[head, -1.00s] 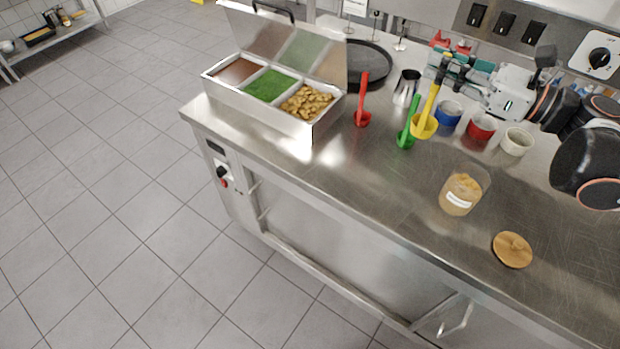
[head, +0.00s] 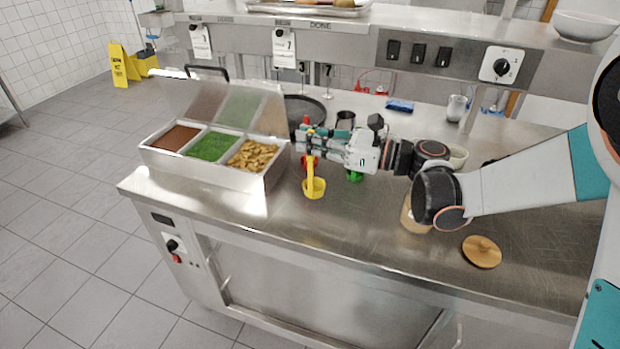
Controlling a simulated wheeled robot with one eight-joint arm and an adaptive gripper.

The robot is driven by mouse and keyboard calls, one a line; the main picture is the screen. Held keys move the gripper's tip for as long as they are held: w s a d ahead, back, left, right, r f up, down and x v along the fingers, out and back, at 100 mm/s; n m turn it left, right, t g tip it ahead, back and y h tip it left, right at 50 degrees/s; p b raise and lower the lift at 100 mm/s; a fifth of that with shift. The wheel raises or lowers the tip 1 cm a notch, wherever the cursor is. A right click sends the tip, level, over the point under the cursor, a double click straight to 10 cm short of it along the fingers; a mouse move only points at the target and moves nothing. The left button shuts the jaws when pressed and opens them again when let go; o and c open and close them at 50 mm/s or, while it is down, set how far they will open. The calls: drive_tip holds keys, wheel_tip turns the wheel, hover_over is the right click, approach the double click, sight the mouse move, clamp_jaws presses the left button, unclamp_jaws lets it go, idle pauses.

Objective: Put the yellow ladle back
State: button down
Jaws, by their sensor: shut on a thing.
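The yellow ladle (head: 313,188) hangs bowl-down from my gripper (head: 309,137), which is shut on its handle. It is over the counter just right of the steel food container (head: 215,160); whether its bowl touches the counter I cannot tell. A red ladle (head: 305,162) is partly hidden behind the yellow one and my gripper. A green ladle (head: 354,176) is mostly hidden under my gripper, to the right.
The container's lid is open, showing brown, green and yellow-brown foods. A jar (head: 414,222) stands partly behind my arm, with a wooden lid (head: 482,252) to its right. A black round pan (head: 303,108) lies behind. The counter front is clear.

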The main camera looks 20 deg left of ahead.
drive_tip(key=b, duration=0.3)
hover_over(311, 191)
drive_tip(key=f, duration=0.8)
drive_tip(key=shift+w+a+f, duration=0.1)
drive_tip(key=shift+w+f, duration=0.1)
drive_tip(key=shift+w, duration=0.05)
drive_tip(key=shift+p, duration=0.3)
drive_tip(key=shift+r, duration=0.1)
drive_tip(key=c, duration=2.1)
unclamp_jaws()
drive_tip(key=shift+f, duration=0.2)
drive_tip(key=o, duration=0.4)
drive_tip(key=shift+o, duration=0.2)
